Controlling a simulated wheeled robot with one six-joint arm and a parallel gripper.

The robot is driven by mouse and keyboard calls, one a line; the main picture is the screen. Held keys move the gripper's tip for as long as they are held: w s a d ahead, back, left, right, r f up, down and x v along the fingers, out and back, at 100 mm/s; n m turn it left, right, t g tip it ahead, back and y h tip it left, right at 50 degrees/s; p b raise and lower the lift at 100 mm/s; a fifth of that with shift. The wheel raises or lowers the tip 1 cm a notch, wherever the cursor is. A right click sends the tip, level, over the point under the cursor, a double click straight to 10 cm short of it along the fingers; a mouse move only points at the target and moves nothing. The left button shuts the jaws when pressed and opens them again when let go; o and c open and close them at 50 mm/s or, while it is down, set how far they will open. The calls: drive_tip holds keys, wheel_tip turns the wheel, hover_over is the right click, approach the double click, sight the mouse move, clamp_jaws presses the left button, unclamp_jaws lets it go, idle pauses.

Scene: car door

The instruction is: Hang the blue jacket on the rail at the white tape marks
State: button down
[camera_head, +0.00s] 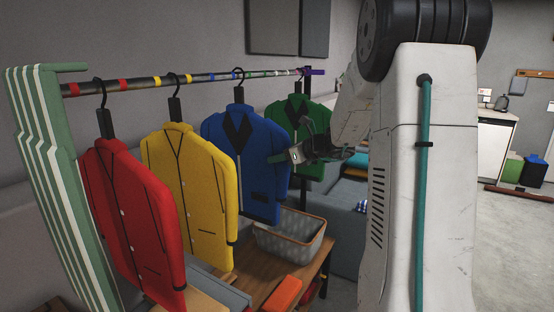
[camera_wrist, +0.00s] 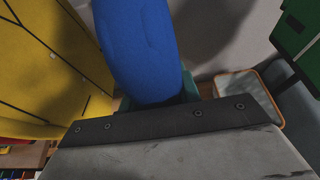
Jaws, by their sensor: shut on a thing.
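The blue jacket (camera_head: 235,150) hangs upright on a black hanger between the yellow and green jackets. Its hook is at the rail (camera_head: 140,83); I cannot tell whether it rests on it. My gripper (camera_head: 278,158) is shut on the jacket's right side, at the sleeve. In the wrist view the blue jacket (camera_wrist: 140,45) rises from between the fingers of my gripper (camera_wrist: 158,100), which are mostly hidden. The rail bears coloured tape bands. Small pale marks show right of the blue hook, too small to tell clearly.
A red jacket (camera_head: 135,225), a yellow jacket (camera_head: 187,190) and a green jacket (camera_head: 312,125) hang on the same rail. A striped green post (camera_head: 50,170) holds its left end. Below, a grey basket (camera_head: 290,240) and an orange item (camera_head: 284,293) sit on a wooden bench.

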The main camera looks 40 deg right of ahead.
drive_tip(key=w+d, duration=0.4)
drive_tip(key=d, duration=0.8)
drive_tip(key=w+d, duration=0.4)
drive_tip(key=d, duration=0.8)
drive_tip(key=shift+w+d, duration=0.25)
drive_tip(key=shift+w, duration=0.15)
idle(1.9)
drive_tip(key=shift+f, duration=0.2)
idle(0.3)
drive_tip(key=c, duration=0.9)
unclamp_jaws()
drive_tip(key=shift+v, duration=3.9)
